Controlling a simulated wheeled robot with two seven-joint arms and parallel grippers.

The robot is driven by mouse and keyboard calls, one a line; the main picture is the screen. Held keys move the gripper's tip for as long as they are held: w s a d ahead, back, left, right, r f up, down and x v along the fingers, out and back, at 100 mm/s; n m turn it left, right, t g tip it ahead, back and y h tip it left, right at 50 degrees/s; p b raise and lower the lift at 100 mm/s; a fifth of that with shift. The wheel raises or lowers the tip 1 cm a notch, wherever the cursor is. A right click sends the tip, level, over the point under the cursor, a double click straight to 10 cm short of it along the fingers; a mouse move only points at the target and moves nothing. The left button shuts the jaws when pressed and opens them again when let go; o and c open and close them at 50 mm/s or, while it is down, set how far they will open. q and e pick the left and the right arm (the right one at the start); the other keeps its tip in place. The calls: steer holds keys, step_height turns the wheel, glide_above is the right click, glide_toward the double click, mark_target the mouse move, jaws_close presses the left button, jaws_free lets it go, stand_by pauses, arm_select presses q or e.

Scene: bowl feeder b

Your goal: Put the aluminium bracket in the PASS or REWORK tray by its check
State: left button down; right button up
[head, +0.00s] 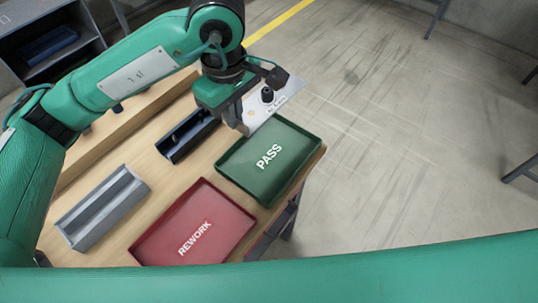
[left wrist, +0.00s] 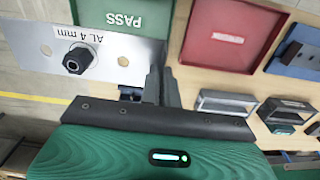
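The aluminium bracket (head: 283,98) is a flat pale metal plate with a black hex fitting. In the left wrist view the bracket (left wrist: 30,50) shows holes and the label "AL 4 mm". My left gripper (head: 238,112) is shut on one end of the bracket, above the far left edge of the green PASS tray (head: 290,187). In the left wrist view the gripper (left wrist: 160,88) holds the plate's right end. The PASS tray looks empty where visible; part is hidden behind the bracket. The red REWORK tray (head: 160,250) lies nearer and empty. My right gripper is not in view.
A dark blue fixture (head: 178,150) stands beside the PASS tray and a grey channel-shaped holder (head: 103,207) at the table's left. A wooden ledge (head: 125,125) runs behind them. Dark shelving (head: 88,40) stands upper left. Open floor lies right of the table.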

arm_select(q)
steer(key=shift+s+d+f, duration=0.15)
steer(key=shift+s+d, duration=0.05)
steer(key=shift+d, duration=0.05)
step_height(320, 180, down, 16)
steer(key=p, duration=0.3)
step_height(320, 180, down, 3)
steer(key=shift+f+p, duration=0.2)
steer(key=shift+p, duration=0.6)
steer(key=shift+f, duration=0.2)
steer(key=shift+f+b, duration=0.65)
steer(key=shift+b, duration=0.35)
steer(key=shift+s, duration=0.1)
steer(key=c, duration=1.9)
jaws_free()
steer(key=shift+c, duration=0.2)
steer(key=shift+r, duration=0.15)
